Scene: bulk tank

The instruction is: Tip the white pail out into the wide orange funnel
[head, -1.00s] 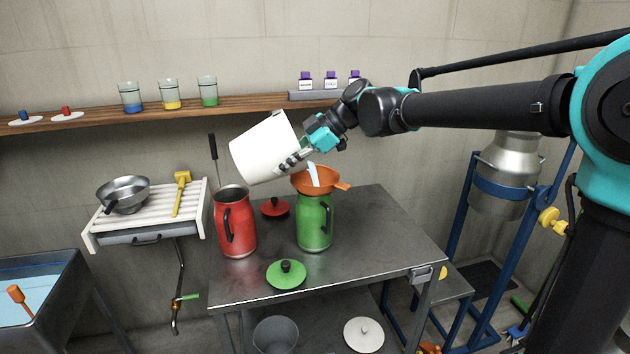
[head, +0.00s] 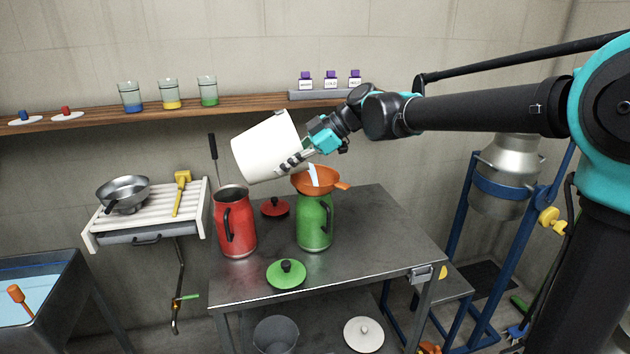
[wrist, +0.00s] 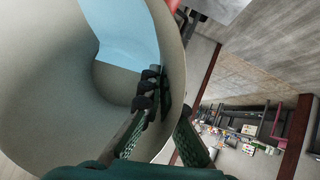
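The white pail (head: 265,150) is tilted in the air, its mouth to the lower right. A pale stream (head: 313,174) runs from its lip into the wide orange funnel (head: 325,187), which sits in the mouth of the green can (head: 314,225). My gripper (head: 296,160) is shut on the pail's rim, with the wall between its fingers. In the wrist view the inside of the pail (wrist: 45,90) fills the left, with pale blue liquid (wrist: 125,30) near its rim and my fingers (wrist: 150,95) at its wall.
The red can (head: 236,225) stands left of the green can on the metal table (head: 370,235). A green lid (head: 286,274) and a red lid (head: 275,206) lie on the table. A wooden shelf (head: 250,102) with jars runs behind. The table's right side is clear.

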